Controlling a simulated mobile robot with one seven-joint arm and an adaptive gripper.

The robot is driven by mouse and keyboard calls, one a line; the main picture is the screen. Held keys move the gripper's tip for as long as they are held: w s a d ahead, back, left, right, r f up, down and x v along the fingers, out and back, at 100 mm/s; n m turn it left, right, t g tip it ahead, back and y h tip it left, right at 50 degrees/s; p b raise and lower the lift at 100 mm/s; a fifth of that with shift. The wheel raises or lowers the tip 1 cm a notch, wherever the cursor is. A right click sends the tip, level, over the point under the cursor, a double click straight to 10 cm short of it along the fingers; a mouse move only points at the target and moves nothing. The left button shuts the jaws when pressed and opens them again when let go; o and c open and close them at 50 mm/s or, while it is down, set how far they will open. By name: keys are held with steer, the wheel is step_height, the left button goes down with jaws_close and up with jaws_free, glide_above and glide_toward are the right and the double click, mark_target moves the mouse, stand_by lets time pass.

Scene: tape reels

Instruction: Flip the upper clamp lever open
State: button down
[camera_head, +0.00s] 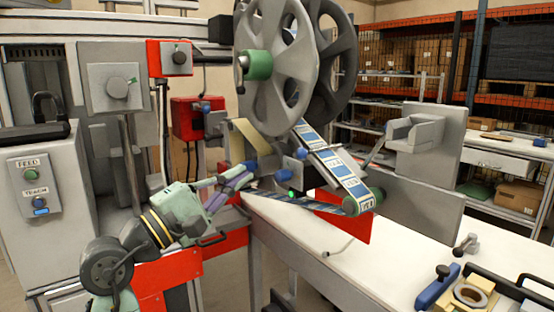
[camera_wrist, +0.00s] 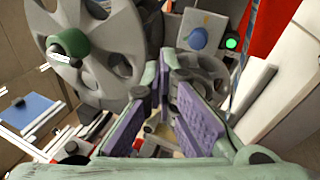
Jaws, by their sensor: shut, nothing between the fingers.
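My gripper (camera_head: 246,173) has purple finger pads and reaches in from the left, close to the grey block under the big reel. In the wrist view my gripper (camera_wrist: 173,76) is shut with nothing held. A blue knob (camera_head: 300,152) sits on that block beside the tape; the wrist view shows a blue knob (camera_wrist: 198,38) on a grey plate, ahead of the fingertips. Another blue-tipped part (camera_head: 204,106) stands on a red box at the left. I cannot tell which of these is the upper clamp lever, or its angle. No contact with the fingers is clear.
A large grey reel (camera_head: 278,75) with a green hub stands above my gripper. A blue printed tape (camera_head: 335,160) runs down to a green roller (camera_head: 362,200). A green light (camera_head: 291,194) is near the fingers. The white bench (camera_head: 330,240) has free room in front.

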mark_target(321, 150)
steer(key=w+d+r+p, duration=0.3)
steer(key=d, duration=0.5)
steer(key=shift+d+r, duration=0.15)
steer(key=shift+s, duration=0.1)
steer(key=r+y+p, duration=0.1)
steer(key=p, duration=0.2)
steer(key=s+r+p, duration=0.1)
steer(key=p, duration=0.2)
steer(key=shift+s+d+r+y, duration=0.2)
steer(key=shift+d+r+y, duration=0.2)
